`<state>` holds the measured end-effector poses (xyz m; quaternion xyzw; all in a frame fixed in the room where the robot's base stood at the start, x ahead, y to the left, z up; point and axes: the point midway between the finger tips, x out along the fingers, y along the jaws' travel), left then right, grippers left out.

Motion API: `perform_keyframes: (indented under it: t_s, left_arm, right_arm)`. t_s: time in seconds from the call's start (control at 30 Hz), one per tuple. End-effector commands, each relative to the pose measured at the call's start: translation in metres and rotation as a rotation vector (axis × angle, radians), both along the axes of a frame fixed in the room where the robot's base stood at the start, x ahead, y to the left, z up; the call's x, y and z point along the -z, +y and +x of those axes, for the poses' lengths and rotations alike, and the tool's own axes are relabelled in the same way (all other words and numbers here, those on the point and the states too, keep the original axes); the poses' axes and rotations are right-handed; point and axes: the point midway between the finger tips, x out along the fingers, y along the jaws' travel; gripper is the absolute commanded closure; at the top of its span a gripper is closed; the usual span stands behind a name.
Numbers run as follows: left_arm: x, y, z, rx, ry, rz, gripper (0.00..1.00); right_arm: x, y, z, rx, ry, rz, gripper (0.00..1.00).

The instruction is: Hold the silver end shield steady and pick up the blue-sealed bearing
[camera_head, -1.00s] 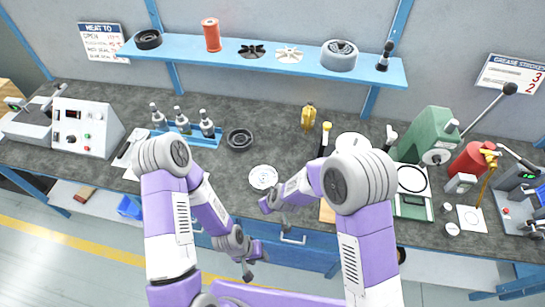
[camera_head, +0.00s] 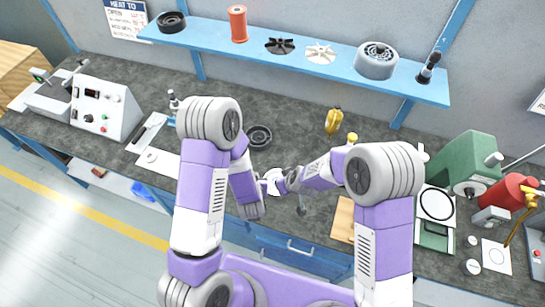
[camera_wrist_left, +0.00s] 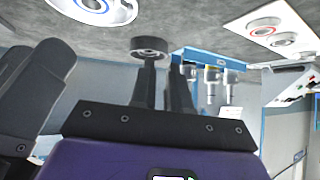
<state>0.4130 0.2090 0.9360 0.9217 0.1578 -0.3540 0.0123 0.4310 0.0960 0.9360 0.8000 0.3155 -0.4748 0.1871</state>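The silver end shield (camera_head: 275,176) lies on the dark bench, partly hidden by my right arm in the head view. It also shows at the top left of the left wrist view (camera_wrist_left: 95,8). My left gripper (camera_wrist_left: 163,75) shows two dark fingers with a narrow empty gap, apart from the shield. A bearing with a red ring (camera_wrist_left: 265,27) and another bearing (camera_wrist_left: 285,40) lie on a white sheet (camera_head: 160,163).
A dark ring-shaped part (camera_head: 259,136) lies behind the shield. A blue bottle rack (camera_wrist_left: 208,60) stands near the white sheet. A control box (camera_head: 103,108) is at the left, and a green press (camera_head: 465,165) at the right. A blue shelf (camera_head: 300,62) runs above the bench.

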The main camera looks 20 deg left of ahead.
Motion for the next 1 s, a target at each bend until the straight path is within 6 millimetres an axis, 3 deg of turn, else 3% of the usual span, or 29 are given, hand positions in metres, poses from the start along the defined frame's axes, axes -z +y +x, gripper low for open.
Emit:
perform_keyframes:
  t_s: [0.17,0.27,0.47,0.6,0.7,1.0]
  left_arm:
    - [-0.054,0.025,0.022,-0.053,-0.178,0.199,0.84]
    - [-0.081,0.023,0.047,-0.051,-0.269,0.241,0.84]
    - [-0.104,-0.012,0.112,0.073,-0.353,0.134,0.84]
    - [-0.13,-0.041,0.163,0.182,-0.399,0.052,0.84]
    - [-0.11,-0.039,0.174,0.137,-0.318,-0.075,0.84]
    - [-0.033,-0.021,0.17,-0.209,-0.009,-0.509,0.84]
  right_arm:
    - [0.0,0.0,0.0,0.0,0.0,0.0,0.57]
    - [0.0,0.0,0.0,0.0,0.0,0.0,0.57]
    - [0.0,0.0,0.0,0.0,0.0,0.0,0.57]
    - [0.0,0.0,0.0,0.0,0.0,0.0,0.57]
    - [0.0,0.0,0.0,0.0,0.0,0.0,0.57]
    - [0.0,0.0,0.0,0.0,0.0,0.0,0.57]
